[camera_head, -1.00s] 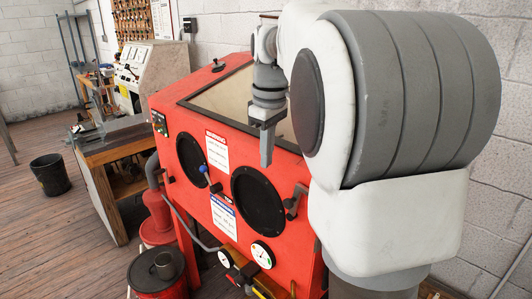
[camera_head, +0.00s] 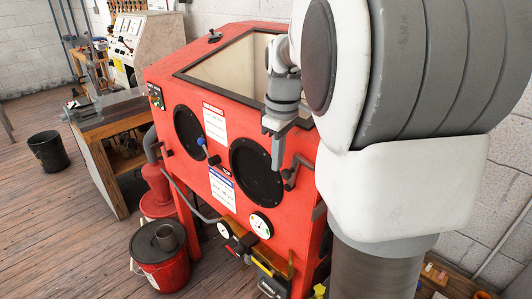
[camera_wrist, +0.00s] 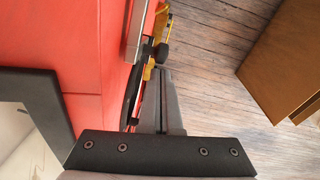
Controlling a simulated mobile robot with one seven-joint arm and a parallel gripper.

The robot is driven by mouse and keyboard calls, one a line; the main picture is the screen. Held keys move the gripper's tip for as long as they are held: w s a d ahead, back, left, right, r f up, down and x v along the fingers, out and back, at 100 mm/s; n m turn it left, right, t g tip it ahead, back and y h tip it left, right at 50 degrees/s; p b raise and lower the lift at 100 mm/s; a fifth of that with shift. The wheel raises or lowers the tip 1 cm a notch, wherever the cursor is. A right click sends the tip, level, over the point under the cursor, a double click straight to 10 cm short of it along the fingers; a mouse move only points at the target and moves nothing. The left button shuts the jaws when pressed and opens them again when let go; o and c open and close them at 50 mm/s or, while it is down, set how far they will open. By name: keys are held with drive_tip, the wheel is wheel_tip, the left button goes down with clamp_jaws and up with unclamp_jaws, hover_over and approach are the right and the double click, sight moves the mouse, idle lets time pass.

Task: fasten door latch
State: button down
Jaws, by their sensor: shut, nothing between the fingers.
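The red blasting cabinet (camera_head: 225,120) stands in front of me. A dark bracket-like handle (camera_head: 292,172), which may be the door latch, sits on its front to the right of the right glove port (camera_head: 257,170). A similar dark fitting (camera_head: 166,150) sits at the left edge. My gripper (camera_head: 276,167) points down, shut and empty, in front of the right port's right edge, close to the right handle. I cannot tell whether it touches. In the wrist view my shut fingers (camera_wrist: 162,75) hang beside the red face (camera_wrist: 85,55), with a dark knob (camera_wrist: 161,53) just beyond them.
Gauges (camera_head: 261,225) and yellow parts (camera_head: 270,270) sit low on the cabinet. A red bucket (camera_head: 160,262) stands on the floor at its left, before a wooden bench (camera_head: 110,150). A black bin (camera_head: 48,150) is farther left. The floor between is open.

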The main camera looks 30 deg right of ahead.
sight(288, 176)
drive_tip(key=shift+s+f+b, duration=0.15)
drive_tip(key=shift+b, duration=0.4)
drive_tip(key=shift+s+d+t+b, duration=0.2)
drive_tip(key=shift+s+t+b, duration=0.25)
drive_tip(key=shift+t+b, duration=0.45)
drive_tip(key=s+t+b, duration=0.1)
drive_tip(key=b, duration=0.1)
drive_tip(key=y+b, duration=0.1)
drive_tip(key=b, duration=0.2)
drive_tip(key=s+d+f+t+b, duration=0.1)
drive_tip(key=b, duration=0.2)
drive_tip(key=shift+s+t+y, duration=0.3)
drive_tip(key=shift+s, duration=0.05)
drive_tip(key=shift+f+t+b, duration=0.1)
drive_tip(key=shift+t+b, duration=0.2)
drive_tip(key=shift+b, duration=0.7)
drive_tip(key=shift+s+d+t+b, duration=0.1)
drive_tip(key=shift+s+t+b, duration=0.3)
drive_tip(key=shift+b, duration=0.35)
drive_tip(key=s+d+f+t+y+b, duration=0.1)
drive_tip(key=s+f+t+b, duration=0.3)
drive_tip(key=b, duration=1.4)
drive_tip(key=shift+s+d+f+y+b, duration=0.3)
drive_tip(key=shift+s+d+f+y, duration=0.25)
drive_tip(key=shift+f, duration=0.35)
drive_tip(key=shift+s+a+f, duration=0.1)
drive_tip(key=shift+f, duration=0.1)
